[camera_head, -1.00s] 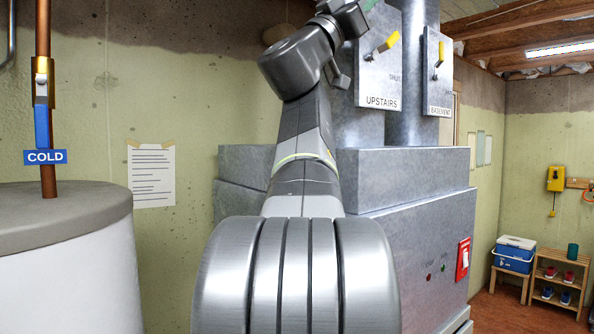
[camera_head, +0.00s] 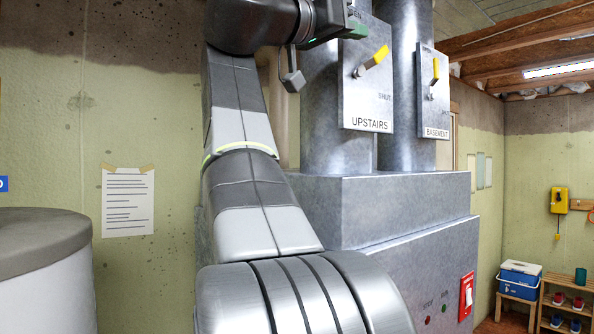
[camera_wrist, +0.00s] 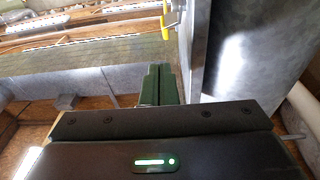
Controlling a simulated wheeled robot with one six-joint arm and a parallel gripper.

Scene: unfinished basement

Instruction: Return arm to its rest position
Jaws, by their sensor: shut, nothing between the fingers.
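My arm rises in front of the furnace in the head view, its elbow at the upper left and its wrist reaching right. My gripper (camera_wrist: 157,84) shows in the wrist view with its dark green fingers together and nothing between them. In the head view its green end (camera_head: 354,30) is near the top left of the UPSTAIRS plate (camera_head: 357,90); whether it touches cannot be told. The yellow UPSTAIRS lever (camera_head: 376,57) tilts up to the right. The yellow BASEMENT lever (camera_head: 435,70) stands nearly upright.
The grey metal furnace (camera_head: 400,207) and its ducts (camera_head: 332,130) stand close to my arm. A white tank (camera_head: 45,275) is at the left, with a taped paper (camera_head: 128,202) on the wall. A cooler (camera_head: 520,277) and a shoe rack (camera_head: 565,300) are far right, beyond open floor.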

